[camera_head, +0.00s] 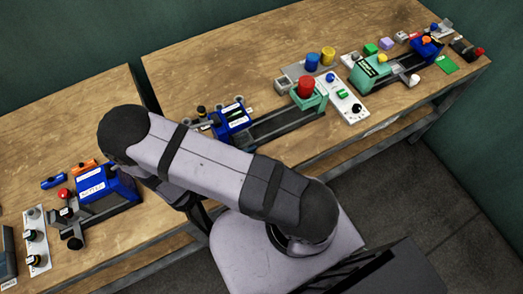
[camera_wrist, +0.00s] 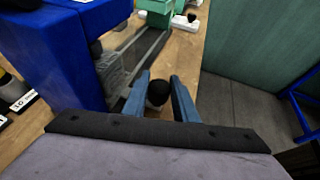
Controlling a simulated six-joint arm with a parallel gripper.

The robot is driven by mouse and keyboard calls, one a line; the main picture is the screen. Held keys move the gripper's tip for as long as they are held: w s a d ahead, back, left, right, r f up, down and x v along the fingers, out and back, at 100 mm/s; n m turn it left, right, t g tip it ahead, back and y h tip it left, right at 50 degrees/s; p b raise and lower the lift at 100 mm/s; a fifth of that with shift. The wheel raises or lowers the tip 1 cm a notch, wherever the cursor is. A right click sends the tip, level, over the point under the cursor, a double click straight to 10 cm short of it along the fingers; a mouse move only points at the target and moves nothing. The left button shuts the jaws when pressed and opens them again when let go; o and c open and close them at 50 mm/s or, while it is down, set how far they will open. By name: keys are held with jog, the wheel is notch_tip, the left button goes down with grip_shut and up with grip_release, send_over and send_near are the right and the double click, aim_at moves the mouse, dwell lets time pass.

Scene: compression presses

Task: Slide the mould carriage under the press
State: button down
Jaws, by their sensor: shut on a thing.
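In the wrist view my gripper (camera_wrist: 157,84) has its two blue fingers on either side of a black-topped knob (camera_wrist: 157,93) and is shut on it. A grey ribbed block (camera_wrist: 109,70), which looks like the mould carriage, is just left of the fingers, beside a large blue housing (camera_wrist: 66,55). A dark rail (camera_wrist: 142,50) runs from there to a green block (camera_wrist: 155,12). In the head view the rail (camera_head: 285,125) lies between a blue unit (camera_head: 232,120) and a green unit with a red top (camera_head: 307,90). My arm hides the gripper there.
Another blue unit (camera_head: 108,187) with a rail stands at left. A green-and-blue unit (camera_head: 385,65) is at the far right. A white control panel (camera_head: 345,102) stands beside the red-topped unit. The table's front edge (camera_head: 375,125) is close by.

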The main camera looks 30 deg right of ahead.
jog(key=shift+w+a, duration=0.1)
jog(key=shift+a, duration=0.05)
jog(key=c, duration=1.8)
grip_release()
jog(key=o, duration=0.4)
jog(key=shift+a, duration=0.15)
jog(key=shift+c, duration=0.2)
jog(key=shift+b+v, duration=1)
jog(key=shift+v, duration=2.6)
jog(key=shift+r, duration=0.15)
